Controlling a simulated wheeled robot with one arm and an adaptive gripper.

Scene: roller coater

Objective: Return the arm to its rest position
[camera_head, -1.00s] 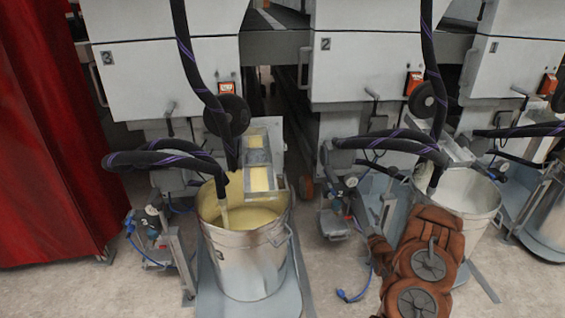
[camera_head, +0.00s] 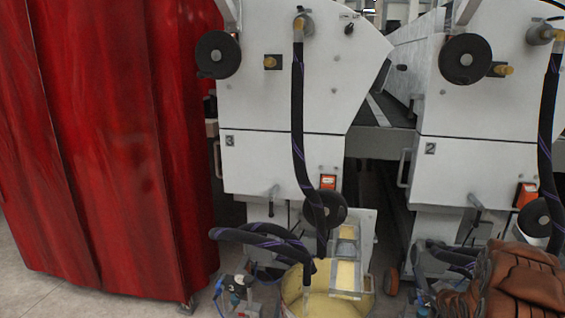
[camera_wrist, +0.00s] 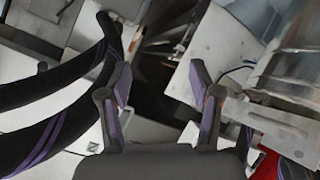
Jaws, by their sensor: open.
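In the wrist view my gripper (camera_wrist: 161,98) is open, with its two fingers spread and nothing between them. Black hoses with purple stripes (camera_wrist: 45,140) show at the left of that view, close beside the left finger. A metal bucket (camera_wrist: 300,55) shows at the upper right, beyond the right finger. In the head view part of my brown-covered arm (camera_head: 510,280) shows at the lower right. My gripper itself is not visible in the head view.
Coater units numbered 3 (camera_head: 270,165) and 2 (camera_head: 470,175) stand ahead, with hanging hoses (camera_head: 297,120). A bucket of yellowish liquid (camera_head: 318,303) stands at the bottom middle. A red curtain (camera_head: 110,150) fills the left, with some bare floor (camera_head: 40,295) below it.

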